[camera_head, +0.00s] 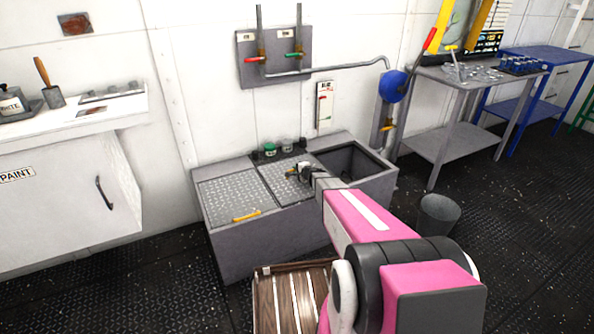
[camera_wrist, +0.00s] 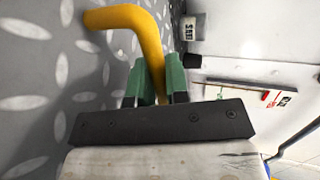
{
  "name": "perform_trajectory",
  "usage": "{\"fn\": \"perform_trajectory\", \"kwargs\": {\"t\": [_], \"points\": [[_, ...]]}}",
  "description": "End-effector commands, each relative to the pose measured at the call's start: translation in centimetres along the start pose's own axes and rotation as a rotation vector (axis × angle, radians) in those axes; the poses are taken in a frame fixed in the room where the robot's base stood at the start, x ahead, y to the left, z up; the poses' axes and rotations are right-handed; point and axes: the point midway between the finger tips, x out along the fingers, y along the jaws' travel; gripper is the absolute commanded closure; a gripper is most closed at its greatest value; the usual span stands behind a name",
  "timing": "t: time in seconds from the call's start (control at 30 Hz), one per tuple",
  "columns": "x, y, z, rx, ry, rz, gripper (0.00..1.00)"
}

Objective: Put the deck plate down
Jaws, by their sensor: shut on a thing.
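My gripper (camera_head: 304,172) is shut on the yellow handle (camera_wrist: 150,50) of a deck plate; in the wrist view its green fingers (camera_wrist: 155,84) sit either side of the bar. The held deck plate (camera_head: 279,183) is grey diamond-pattern metal and shows at the middle of a grey floor box. Its patterned face (camera_wrist: 50,60) fills the left of the wrist view. Whether it rests on the box or hangs just above it I cannot tell. My arm hides its right part. A second plate (camera_head: 222,190) with a yellow handle (camera_head: 246,215) lies at the box's left.
The grey box (camera_head: 265,240) has a dark open compartment (camera_head: 352,160) at its right. Jars (camera_head: 270,150) stand along its back edge. A wooden slatted crate (camera_head: 268,300) stands in front, a grey bucket (camera_head: 438,213) at the right. A wall pipe with valves (camera_head: 300,72) is behind.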

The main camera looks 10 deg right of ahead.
Motion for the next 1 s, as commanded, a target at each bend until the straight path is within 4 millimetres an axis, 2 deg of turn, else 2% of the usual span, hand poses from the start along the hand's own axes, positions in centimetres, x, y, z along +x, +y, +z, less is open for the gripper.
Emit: {"fn": "perform_trajectory", "kwargs": {"t": [0.03,0.1,0.47,0.57,0.77,1.0], "points": [[0.1,0.1,0.0,0.0,0.0,0.0,0.81],[0.0,0.1,0.0,0.0,0.0,0.0,0.59],[-0.1,-0.1,0.0,-0.001,0.0,0.0,0.59],[-0.6,-0.2,0.1,-0.001,0.0,0.0,0.59],[-3.2,-0.2,0.1,-0.001,0.001,0.001,0.59],[-8.1,-0.2,0.2,0.0,0.001,0.0,0.59]]}}
